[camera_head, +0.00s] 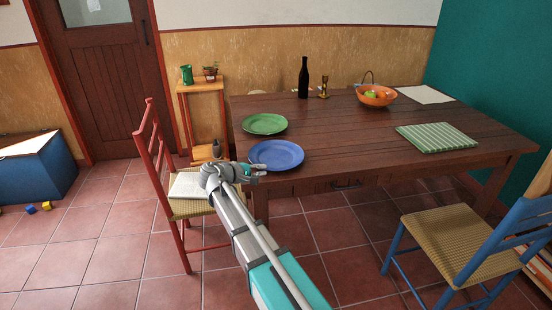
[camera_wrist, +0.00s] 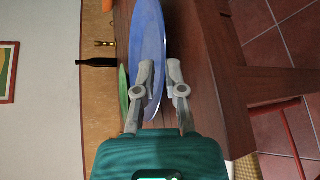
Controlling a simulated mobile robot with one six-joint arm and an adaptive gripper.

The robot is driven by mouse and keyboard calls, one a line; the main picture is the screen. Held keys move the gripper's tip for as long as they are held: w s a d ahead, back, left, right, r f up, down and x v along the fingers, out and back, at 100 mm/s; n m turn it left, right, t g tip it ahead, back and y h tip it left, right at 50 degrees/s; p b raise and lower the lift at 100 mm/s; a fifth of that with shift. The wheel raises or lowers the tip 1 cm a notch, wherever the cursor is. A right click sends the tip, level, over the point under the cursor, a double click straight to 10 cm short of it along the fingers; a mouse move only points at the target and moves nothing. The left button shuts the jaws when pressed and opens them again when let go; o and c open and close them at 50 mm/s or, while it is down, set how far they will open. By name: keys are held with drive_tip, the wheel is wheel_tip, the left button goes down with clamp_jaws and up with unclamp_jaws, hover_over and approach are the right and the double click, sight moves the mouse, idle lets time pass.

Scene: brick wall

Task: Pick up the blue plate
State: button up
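The blue plate (camera_head: 277,154) lies at the near left corner of the wooden table, apparently flat on it. In the wrist view the blue plate (camera_wrist: 149,30) appears edge-on and runs upward past the fingers. My gripper (camera_head: 256,169) is at the plate's near left rim. In the wrist view my gripper's fingertips (camera_wrist: 160,71) stand apart, with a narrow gap between them. The plate's rim shows in that gap, with one finger over the plate and the other on its outer side. Contact with the rim cannot be made out.
The table (camera_head: 340,138) also holds a green plate (camera_head: 264,123), a dark bottle (camera_head: 303,78), a brass candlestick (camera_head: 324,87), an orange fruit bowl (camera_head: 376,96) and a striped green mat (camera_head: 436,137). A red chair (camera_head: 160,150) stands left, a blue chair (camera_head: 480,240) right.

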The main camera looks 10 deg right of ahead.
sight(271, 175)
drive_tip(key=shift+b+x, duration=0.7)
drive_tip(key=shift+x, duration=1.65)
drive_tip(key=shift+a+f, duration=0.1)
clamp_jaws()
drive_tip(key=shift+r+p, duration=1.05)
drive_tip(key=shift+p, duration=0.05)
drive_tip(key=s+a+r+p, duration=0.3)
drive_tip(key=s+r+p, duration=0.8)
drive_tip(key=s, duration=0.2)
drive_tip(key=shift+s, duration=0.3)
